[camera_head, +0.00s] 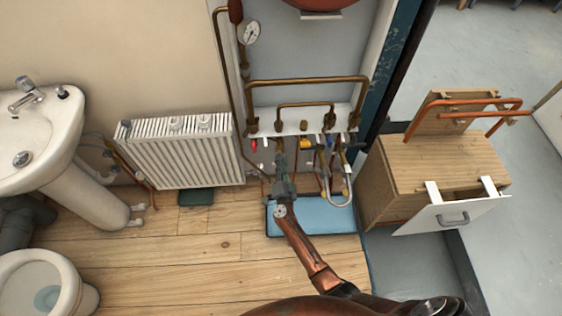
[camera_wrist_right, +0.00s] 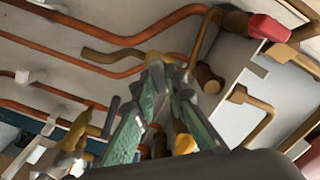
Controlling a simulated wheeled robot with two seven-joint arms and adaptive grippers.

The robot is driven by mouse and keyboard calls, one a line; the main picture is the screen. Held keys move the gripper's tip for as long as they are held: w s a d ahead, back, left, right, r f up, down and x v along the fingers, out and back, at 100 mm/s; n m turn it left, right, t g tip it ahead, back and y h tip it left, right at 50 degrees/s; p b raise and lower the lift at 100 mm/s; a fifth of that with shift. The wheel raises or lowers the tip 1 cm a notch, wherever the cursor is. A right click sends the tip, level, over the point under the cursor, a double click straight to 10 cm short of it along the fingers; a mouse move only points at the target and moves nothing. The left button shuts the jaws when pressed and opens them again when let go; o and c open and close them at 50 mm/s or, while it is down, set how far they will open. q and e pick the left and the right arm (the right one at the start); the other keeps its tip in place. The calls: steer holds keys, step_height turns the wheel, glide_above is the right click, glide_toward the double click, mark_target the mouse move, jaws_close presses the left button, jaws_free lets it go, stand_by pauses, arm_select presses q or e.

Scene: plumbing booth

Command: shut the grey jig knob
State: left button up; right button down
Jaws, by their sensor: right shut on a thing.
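My right gripper (camera_head: 280,165) reaches up from the bottom of the head view to the valves under the white jig panel (camera_head: 290,127). In the right wrist view its greenish fingers (camera_wrist_right: 165,72) come together at their tips. They are shut on a small grey part, which I take for the grey jig knob (camera_wrist_right: 163,58). The fingers cover most of it, so I cannot tell its turn angle. In the head view the gripper hides the knob. My left gripper is not in view.
A red handle (camera_head: 254,145) is left of the gripper, and a yellow one (camera_head: 306,143) is right of it. Copper pipes (camera_head: 307,81) run above. A blue tray (camera_head: 335,219) lies below. A radiator (camera_head: 185,152) stands left, and a wooden cabinet (camera_head: 440,165) right.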

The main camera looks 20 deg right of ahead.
steer(key=m, duration=0.4)
steer(key=shift+f, duration=0.1)
steer(key=m, duration=0.2)
steer(key=shift+m+b, duration=0.35)
steer(key=shift+m, duration=0.05)
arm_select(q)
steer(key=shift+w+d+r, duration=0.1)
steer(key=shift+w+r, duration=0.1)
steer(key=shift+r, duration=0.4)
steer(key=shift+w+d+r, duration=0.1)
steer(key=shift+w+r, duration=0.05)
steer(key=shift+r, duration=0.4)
arm_select(e)
steer(key=shift+m, duration=0.3)
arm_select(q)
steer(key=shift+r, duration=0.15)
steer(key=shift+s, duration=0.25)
arm_select(e)
steer(key=c, duration=2.1)
jaws_free()
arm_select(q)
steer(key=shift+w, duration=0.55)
arm_select(e)
steer(key=shift+o, duration=0.8)
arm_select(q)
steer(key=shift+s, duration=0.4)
